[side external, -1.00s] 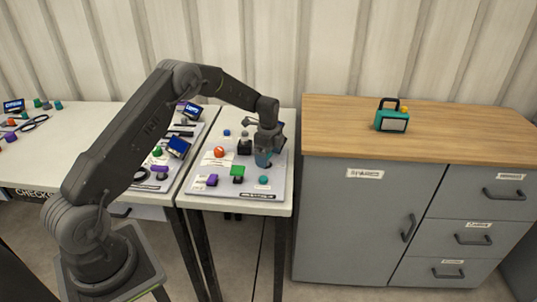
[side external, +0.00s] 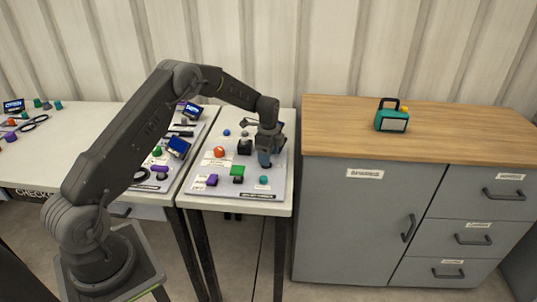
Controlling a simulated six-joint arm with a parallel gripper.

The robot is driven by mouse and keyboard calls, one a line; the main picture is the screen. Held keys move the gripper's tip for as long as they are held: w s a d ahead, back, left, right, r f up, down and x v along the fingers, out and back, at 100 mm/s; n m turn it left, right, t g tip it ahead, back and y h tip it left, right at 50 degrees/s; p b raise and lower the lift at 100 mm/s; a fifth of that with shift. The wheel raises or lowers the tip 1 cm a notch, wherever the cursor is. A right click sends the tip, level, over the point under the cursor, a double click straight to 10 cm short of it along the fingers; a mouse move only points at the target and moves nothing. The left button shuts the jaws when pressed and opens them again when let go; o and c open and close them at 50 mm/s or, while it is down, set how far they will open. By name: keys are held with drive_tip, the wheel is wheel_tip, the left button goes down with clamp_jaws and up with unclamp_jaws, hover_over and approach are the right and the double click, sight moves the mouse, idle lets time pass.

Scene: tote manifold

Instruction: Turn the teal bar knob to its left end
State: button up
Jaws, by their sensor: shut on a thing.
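A wooden-topped cabinet (side external: 335,140) with a teal lantern-like box (side external: 391,118) stands to the right.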

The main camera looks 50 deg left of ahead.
drive_tip(key=n, duration=0.5)
drive_tip(key=shift+w+a, duration=0.1)
drive_tip(key=shift+w, duration=0.05)
drive_tip(key=n, duration=0.5)
drive_tip(key=shift+w+a+n, duration=0.1)
drive_tip(key=shift+a+n, duration=0.1)
drive_tip(key=shift+n, duration=0.1)
drive_tip(key=n, duration=0.5)
drive_tip(key=shift+a, duration=0.2)
drive_tip(key=n, duration=0.5)
drive_tip(key=shift+a+n, duration=0.2)
drive_tip(key=shift+n, duration=0.2)
drive_tip(key=o, duration=0.9)
wheel_tip(320, 180, up, 14)
drive_tip(key=shift+f, duration=0.1)
